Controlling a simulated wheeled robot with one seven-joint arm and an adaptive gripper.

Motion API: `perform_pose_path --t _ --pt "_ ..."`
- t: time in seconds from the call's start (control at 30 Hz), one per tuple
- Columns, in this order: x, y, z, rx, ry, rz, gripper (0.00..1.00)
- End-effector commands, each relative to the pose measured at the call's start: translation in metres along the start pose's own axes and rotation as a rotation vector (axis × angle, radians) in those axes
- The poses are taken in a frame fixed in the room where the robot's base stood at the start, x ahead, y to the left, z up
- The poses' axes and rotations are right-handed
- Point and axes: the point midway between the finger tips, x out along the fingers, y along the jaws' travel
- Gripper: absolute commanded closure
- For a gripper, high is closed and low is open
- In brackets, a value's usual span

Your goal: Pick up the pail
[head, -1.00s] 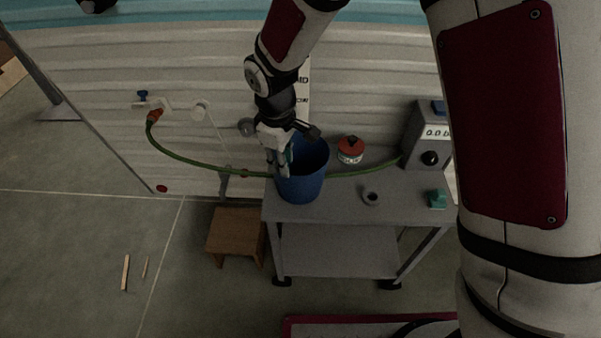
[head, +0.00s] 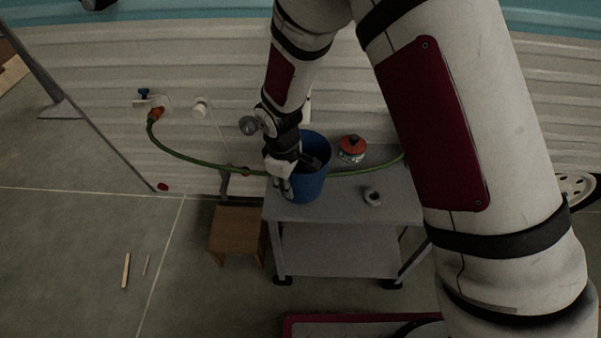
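The blue pail (head: 309,184) stands upright on the left part of a grey cart top, in the middle of the head view. My gripper (head: 286,190) points down at the pail's left side, its fingers at the rim and wall. One finger lies outside the wall on the left. The other part of the gripper reaches over the rim into the pail, and its tip is hidden. I cannot tell whether the fingers press on the wall.
The grey cart (head: 340,213) also carries a red-topped can (head: 352,149) and a small grey ring-shaped item (head: 372,197). A wooden stool (head: 237,232) stands left of the cart. My arm covers the cart's right end.

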Motion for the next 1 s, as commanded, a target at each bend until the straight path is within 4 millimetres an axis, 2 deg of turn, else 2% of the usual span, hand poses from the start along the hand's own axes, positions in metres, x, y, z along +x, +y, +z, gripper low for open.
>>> perform_pose_path --t 0.07,0.17,0.67,0.87,1.0 --pt "0.0 0.0 0.0 0.0 0.0 0.0 0.77" --pt "0.0 0.0 0.0 0.0 0.0 0.0 0.99" --pt "-0.003 0.001 0.0 0.0 0.001 0.001 1.0" --pt "-0.018 0.003 0.0 0.002 0.003 0.002 1.0" --pt "-0.039 0.004 -0.001 0.001 0.004 0.003 1.0"
